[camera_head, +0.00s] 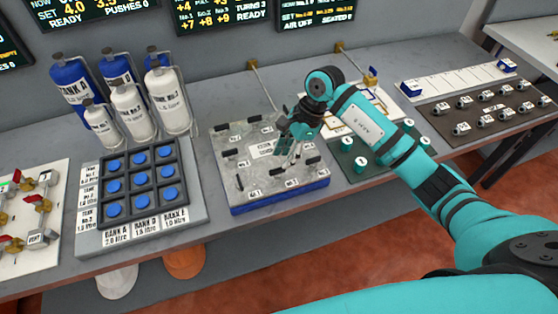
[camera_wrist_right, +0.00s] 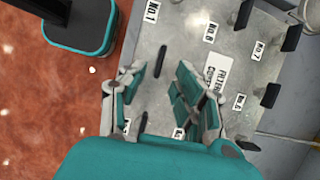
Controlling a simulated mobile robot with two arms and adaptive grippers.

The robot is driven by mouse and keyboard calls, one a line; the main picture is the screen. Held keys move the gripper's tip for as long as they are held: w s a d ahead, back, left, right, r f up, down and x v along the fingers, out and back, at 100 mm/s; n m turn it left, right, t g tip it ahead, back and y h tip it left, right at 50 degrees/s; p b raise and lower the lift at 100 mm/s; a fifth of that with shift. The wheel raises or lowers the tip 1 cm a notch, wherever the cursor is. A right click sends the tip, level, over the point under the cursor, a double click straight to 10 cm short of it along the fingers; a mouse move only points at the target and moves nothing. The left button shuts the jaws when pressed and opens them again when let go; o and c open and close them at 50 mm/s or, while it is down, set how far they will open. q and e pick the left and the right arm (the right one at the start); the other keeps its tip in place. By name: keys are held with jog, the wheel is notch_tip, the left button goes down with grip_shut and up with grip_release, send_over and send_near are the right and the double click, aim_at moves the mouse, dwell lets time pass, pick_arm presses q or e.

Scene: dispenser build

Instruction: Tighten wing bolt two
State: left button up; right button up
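A grey metal cover plate (camera_head: 232,176) on a blue base carries several black wing bolts and white number labels. My right gripper (camera_head: 289,152) is over the front right part of this plate, pointing down. In the right wrist view my right gripper (camera_wrist_right: 161,70) is open, with its fingers apart. A black wing bolt (camera_wrist_right: 161,61) shows in the gap between the fingertips; I cannot tell whether they touch it. Another black bolt (camera_wrist_right: 143,122) shows nearer the palm. Labels close to the fingers are partly hidden, so I cannot read which bolt is two. My left gripper is not in view.
A black grid tray (camera_head: 128,187) with blue caps stands left of the plate, with gas cylinders (camera_head: 128,108) behind it. A green mat (camera_head: 348,168) with small cylinders lies to the right, partly under my arm. Dark screens (camera_head: 218,14) hang on the back wall.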

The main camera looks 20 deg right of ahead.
aim_at(278, 169)
jog(key=shift+p+x, duration=0.5)
jog(key=shift+x, duration=1.95)
grip_shut()
